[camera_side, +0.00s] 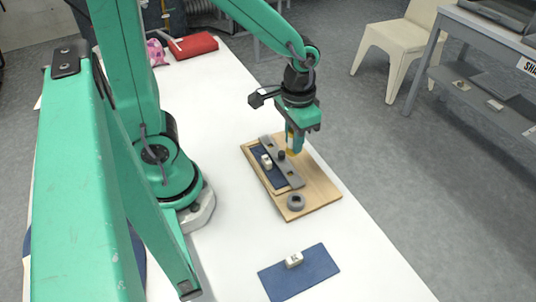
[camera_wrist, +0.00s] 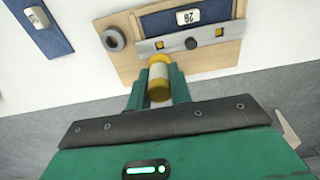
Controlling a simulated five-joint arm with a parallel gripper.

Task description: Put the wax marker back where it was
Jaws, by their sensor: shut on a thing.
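The wax marker, a cylinder with yellow ends and a pale middle, is between the fingers of my gripper (camera_wrist: 158,88) in the wrist view, where the marker (camera_wrist: 159,72) points toward the wooden board (camera_wrist: 125,52). In the side view my gripper (camera_side: 293,147) is low over the far right part of the board (camera_side: 318,188), and its fingers mostly hide the marker. The gripper is shut on the marker. I cannot tell whether the marker's lower end touches the board.
A grey bar (camera_side: 283,164) with a dark knob (camera_wrist: 192,43) lies across the board beside a blue pad (camera_side: 272,178) bearing a white numbered block (camera_wrist: 188,16). A grey ring (camera_side: 296,202) sits at the board's near end. A separate blue mat (camera_side: 312,270) holds another white block (camera_side: 294,260).

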